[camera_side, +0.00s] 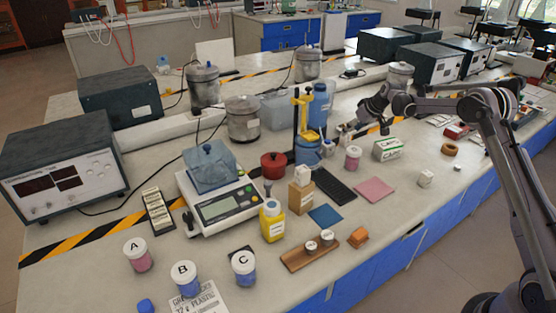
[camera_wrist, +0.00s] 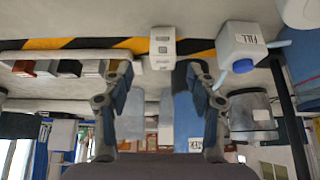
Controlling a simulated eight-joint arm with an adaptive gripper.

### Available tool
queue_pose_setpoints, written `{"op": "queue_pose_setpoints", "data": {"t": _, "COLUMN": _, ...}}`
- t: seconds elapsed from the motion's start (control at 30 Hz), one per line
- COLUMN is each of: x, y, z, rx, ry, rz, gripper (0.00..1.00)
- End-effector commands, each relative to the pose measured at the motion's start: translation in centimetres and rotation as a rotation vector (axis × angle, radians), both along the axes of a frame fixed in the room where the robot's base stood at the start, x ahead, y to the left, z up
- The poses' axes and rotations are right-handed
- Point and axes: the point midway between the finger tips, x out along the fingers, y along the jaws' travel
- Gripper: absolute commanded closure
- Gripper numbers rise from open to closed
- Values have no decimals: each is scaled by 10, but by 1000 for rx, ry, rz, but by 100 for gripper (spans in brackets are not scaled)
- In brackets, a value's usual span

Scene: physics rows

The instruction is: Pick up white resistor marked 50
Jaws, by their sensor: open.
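My gripper (camera_side: 374,112) is open over the back of the bench in the side view. In the wrist view its two dark fingers (camera_wrist: 155,82) stand apart with a clear gap. A white block (camera_wrist: 163,47) with small dark markings shows between and beyond the fingertips, apart from both. It may be the resistor, but I cannot read a 50 on it. In the side view small pale pieces (camera_side: 346,130) lie just left of my gripper, too small to identify.
A white bottle labelled FILL (camera_wrist: 243,45) with a blue cap is close to the right finger in the wrist view. A blue bottle (camera_side: 320,104) and yellow stand (camera_side: 297,115) are left of my gripper. A white-green box (camera_side: 388,149) stands in front.

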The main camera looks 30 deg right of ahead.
Motion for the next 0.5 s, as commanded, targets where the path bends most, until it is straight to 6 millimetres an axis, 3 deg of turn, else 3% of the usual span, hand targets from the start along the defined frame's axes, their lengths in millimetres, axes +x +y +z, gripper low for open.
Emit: {"op": "queue_pose_setpoints", "data": {"t": 0.5, "x": 27, "y": 4, "z": -42, "rx": -1, "ry": 0, "rz": 1, "gripper": 42}}
